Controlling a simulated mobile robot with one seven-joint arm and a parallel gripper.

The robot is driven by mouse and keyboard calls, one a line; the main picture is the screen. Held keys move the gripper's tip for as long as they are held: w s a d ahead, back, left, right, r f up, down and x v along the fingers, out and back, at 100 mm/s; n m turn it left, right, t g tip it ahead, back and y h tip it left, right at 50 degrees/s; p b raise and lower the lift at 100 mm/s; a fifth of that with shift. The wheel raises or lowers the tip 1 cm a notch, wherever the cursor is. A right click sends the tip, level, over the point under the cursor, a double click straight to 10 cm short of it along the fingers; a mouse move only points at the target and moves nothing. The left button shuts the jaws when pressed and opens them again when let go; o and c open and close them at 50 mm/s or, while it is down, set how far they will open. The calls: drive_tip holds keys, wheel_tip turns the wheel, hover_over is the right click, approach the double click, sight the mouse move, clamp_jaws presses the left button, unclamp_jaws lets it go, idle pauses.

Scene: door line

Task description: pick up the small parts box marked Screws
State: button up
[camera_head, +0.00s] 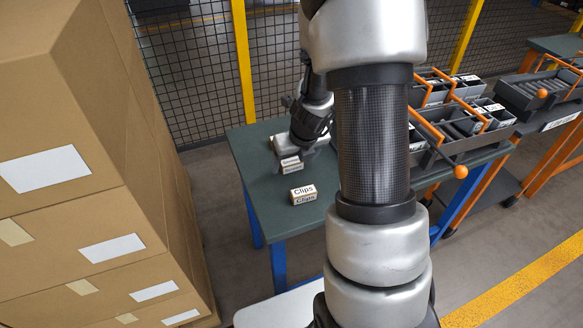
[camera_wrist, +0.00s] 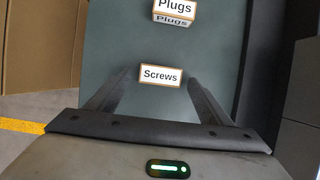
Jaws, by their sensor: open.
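The small box marked Screws (camera_wrist: 160,76) sits on the green table, its white label facing up in the wrist view. My gripper (camera_wrist: 160,82) is open, its two fingers on either side of that box with a gap to each. In the head view my gripper (camera_head: 302,148) is low over the table's left part. A small labelled box (camera_head: 290,168) stands right by it there; its label is too small to read surely. Whether the fingertips are down at the Screws box's height cannot be told.
A Clips box (camera_head: 303,195) stands nearer on the table (camera_head: 275,222). A Plugs box (camera_wrist: 174,12) lies beyond Screws in the wrist view. Grey trays with orange handles (camera_head: 428,128) occupy the table's right side. Stacked cardboard boxes (camera_head: 75,100) rise at left. A mesh fence stands behind.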

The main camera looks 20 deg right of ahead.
drive_tip(key=c, duration=1.1)
drive_tip(key=shift+r, duration=0.15)
